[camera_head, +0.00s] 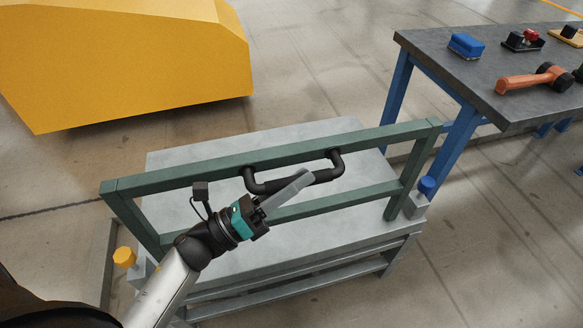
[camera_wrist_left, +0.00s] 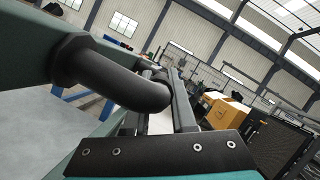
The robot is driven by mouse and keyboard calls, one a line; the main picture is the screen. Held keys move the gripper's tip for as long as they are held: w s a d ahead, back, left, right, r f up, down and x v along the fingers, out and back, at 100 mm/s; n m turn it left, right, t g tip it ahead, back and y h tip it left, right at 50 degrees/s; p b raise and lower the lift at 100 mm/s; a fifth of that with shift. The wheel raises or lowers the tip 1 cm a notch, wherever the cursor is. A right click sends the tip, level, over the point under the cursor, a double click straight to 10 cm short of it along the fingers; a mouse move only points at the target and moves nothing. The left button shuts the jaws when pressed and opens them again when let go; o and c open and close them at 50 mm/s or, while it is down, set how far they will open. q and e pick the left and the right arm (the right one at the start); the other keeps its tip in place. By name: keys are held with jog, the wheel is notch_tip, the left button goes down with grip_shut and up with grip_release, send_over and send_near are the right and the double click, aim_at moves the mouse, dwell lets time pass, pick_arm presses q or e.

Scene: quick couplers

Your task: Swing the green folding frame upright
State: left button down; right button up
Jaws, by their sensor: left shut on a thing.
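The green folding frame (camera_head: 185,176) stands raised above a grey bench top, its long top rail well clear of the surface. I cannot tell its exact angle. A black U-shaped handle (camera_head: 326,176) is fixed to the top rail; it also shows close up in the left wrist view (camera_wrist_left: 115,78). My left gripper (camera_head: 290,189) is shut on the middle of this handle, its grey fingers lying across the bar. In the left wrist view, part of a finger (camera_wrist_left: 181,105) shows beyond the handle. My right gripper is not in view.
The grey bench (camera_head: 350,230) has a yellow knob (camera_head: 124,257) at its left end and a blue knob (camera_head: 427,187) at its right end. A blue-legged table (camera_head: 450,65) with tools stands to the right. A large yellow block (camera_head: 130,60) stands behind left.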

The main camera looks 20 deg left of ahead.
pick_arm(q)
jog(key=shift+s+d+f, duration=0.25)
jog(key=shift+d, duration=0.05)
jog(key=c, duration=0.9)
grip_release()
jog(key=shift+s+r, duration=0.1)
jog(key=shift+c, duration=0.2)
jog(key=shift+o, duration=0.9)
jog(key=shift+a, duration=0.1)
jog(key=shift+a, duration=0.1)
jog(key=v, duration=1.5)
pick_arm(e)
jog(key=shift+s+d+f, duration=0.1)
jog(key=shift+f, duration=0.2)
